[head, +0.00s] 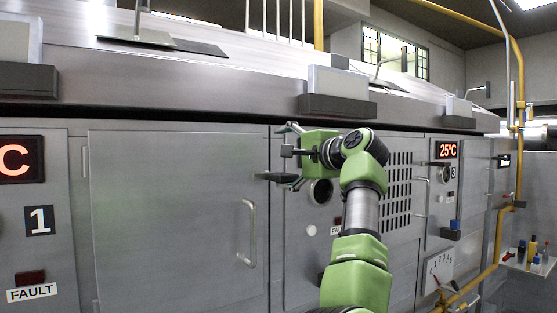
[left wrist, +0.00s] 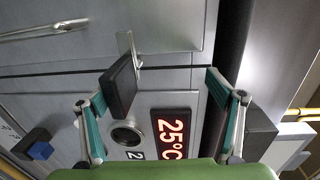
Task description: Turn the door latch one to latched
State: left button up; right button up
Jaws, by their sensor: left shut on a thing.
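The door of unit one (head: 180,205) is a large grey panel, flush in its frame, with a vertical bar handle (head: 249,232). Its latch (head: 268,177) is a dark block at the door's right edge. In the left wrist view the latch (left wrist: 119,86) is slightly tilted, with a metal plate (left wrist: 128,45) beyond it by the door seam. My left gripper (head: 286,155) is at the latch, shut on it. Its fingers (left wrist: 155,105) stand far apart, and the latch is closer to the left finger in the wrist view. The right gripper is out of view.
A red 25°C display (left wrist: 172,134) and a round port (left wrist: 127,134) lie behind my left gripper. A ledge with a dark block (head: 338,106) juts out above. A vent grille (head: 397,190) and unit three's panel (head: 438,195) are to the right.

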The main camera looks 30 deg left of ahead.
pick_arm(q)
jog(key=shift+s+d+r+t, duration=0.2)
jog(key=shift+d+r, duration=0.2)
jog(key=shift+r, duration=0.15)
jog(key=shift+s+d+r+t, duration=0.1)
jog(key=shift+s+d+r, duration=0.1)
jog(key=shift+d+r, duration=0.25)
jog(key=shift+c, duration=0.9)
jog(key=shift+b+v, duration=0.3)
jog(key=shift+v, duration=1.55)
jog(key=shift+c, duration=0.7)
jog(key=shift+y, duration=0.3)
jog(key=d, duration=0.1)
jog(key=s+d, duration=0.1)
jog(key=s+d+r, duration=0.1)
jog(key=d, duration=0.1)
jog(key=shift+s, duration=0.2)
jog(key=c, duration=0.8)
jog(key=f+b+v, duration=0.1)
jog(key=b+v, duration=0.2)
jog(key=v, duration=0.3)
jog(key=shift+d+b, duration=0.35)
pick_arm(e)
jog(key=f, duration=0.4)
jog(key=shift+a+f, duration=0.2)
pick_arm(q)
jog(key=shift+f, duration=0.15)
